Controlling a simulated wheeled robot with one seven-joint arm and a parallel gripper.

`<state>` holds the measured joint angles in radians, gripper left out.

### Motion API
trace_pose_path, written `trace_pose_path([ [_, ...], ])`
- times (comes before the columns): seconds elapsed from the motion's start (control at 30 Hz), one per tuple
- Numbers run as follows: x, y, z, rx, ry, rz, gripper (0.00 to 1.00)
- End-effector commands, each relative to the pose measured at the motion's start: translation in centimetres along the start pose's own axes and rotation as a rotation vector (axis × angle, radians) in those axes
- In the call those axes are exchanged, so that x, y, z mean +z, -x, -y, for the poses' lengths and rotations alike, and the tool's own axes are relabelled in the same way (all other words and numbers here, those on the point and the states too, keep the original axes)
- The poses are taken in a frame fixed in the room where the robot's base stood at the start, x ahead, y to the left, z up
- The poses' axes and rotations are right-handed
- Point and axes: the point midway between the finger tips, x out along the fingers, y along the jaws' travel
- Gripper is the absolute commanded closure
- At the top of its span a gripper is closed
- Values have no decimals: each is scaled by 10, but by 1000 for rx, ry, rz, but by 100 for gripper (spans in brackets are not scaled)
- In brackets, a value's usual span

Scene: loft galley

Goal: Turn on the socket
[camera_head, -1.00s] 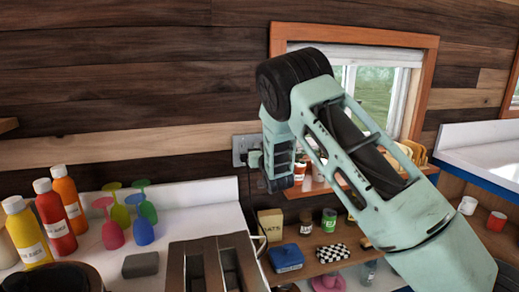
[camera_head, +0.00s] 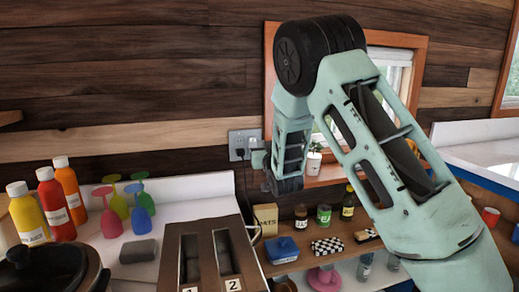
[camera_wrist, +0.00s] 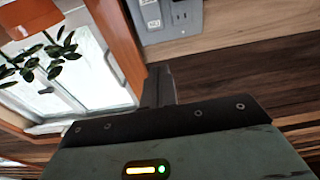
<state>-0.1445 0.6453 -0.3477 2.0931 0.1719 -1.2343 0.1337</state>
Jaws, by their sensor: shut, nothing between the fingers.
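The wall socket (camera_head: 242,143) is a grey double plate on the light wood plank, left of the window. A dark plug with a cord is in its left part in the head view. In the wrist view the socket plate (camera_wrist: 168,14) is at the top, cut off by the frame edge, with a white switch-like part on its left and outlet slots on its right. My gripper (camera_wrist: 160,72) is shut and empty. Its fingertips point toward the wall below the plate, apart from it in the picture. In the head view my wrist hides part of the wall to the socket's right.
A metal toaster (camera_head: 212,255) stands on the counter below the socket. Colored bottles (camera_head: 55,205) and plastic goblets (camera_head: 128,207) are to the left. A shelf (camera_head: 325,243) with jars and boxes is at right. A potted plant (camera_head: 313,160) stands by the window.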

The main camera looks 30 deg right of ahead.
Motion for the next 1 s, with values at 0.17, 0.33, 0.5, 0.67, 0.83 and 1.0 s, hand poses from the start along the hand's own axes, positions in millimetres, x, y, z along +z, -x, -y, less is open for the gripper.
trace_pose_path([
  [0.17, -4, 23, 0, 0, 0, 0, 100],
  [0.33, -7, 30, 0, 0, 1, 1, 100],
  [0.5, -7, 30, 0, 0, 1, 1, 100],
  [0.67, -7, 30, 0, 0, 1, 1, 100],
  [0.83, -7, 30, 0, 0, 1, 1, 100],
  [1.0, -7, 30, 0, 0, 1, 1, 100],
])
